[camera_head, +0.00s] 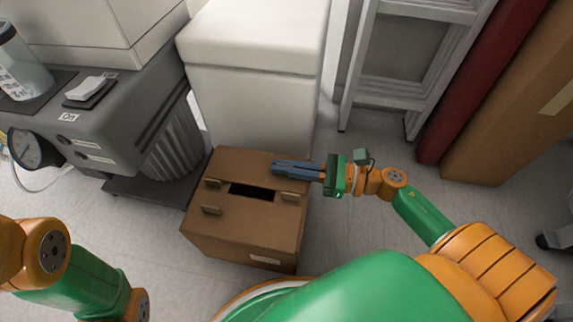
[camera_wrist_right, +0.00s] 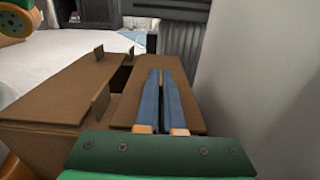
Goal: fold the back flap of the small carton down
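The small brown carton (camera_head: 238,238) stands on the floor, with a dark slot (camera_head: 251,190) open across its top. Its back flap (camera_head: 240,161) lies nearly level over the back of the top; I cannot tell whether it is fully flat. The back flap also shows in the right wrist view (camera_wrist_right: 188,88), under my fingers. My right gripper (camera_head: 276,167) is shut and holds nothing. Its fingers reach over the back flap from the right; contact is unclear. They also show in the wrist view (camera_wrist_right: 160,74). My left gripper is out of view.
Short cardboard tabs (camera_head: 211,209) stick up beside the slot. A white cabinet (camera_head: 255,90) stands close behind the carton. A grey compressor unit (camera_head: 110,125) is to the left, a step ladder (camera_head: 405,55) at back right. Floor is clear right of the carton.

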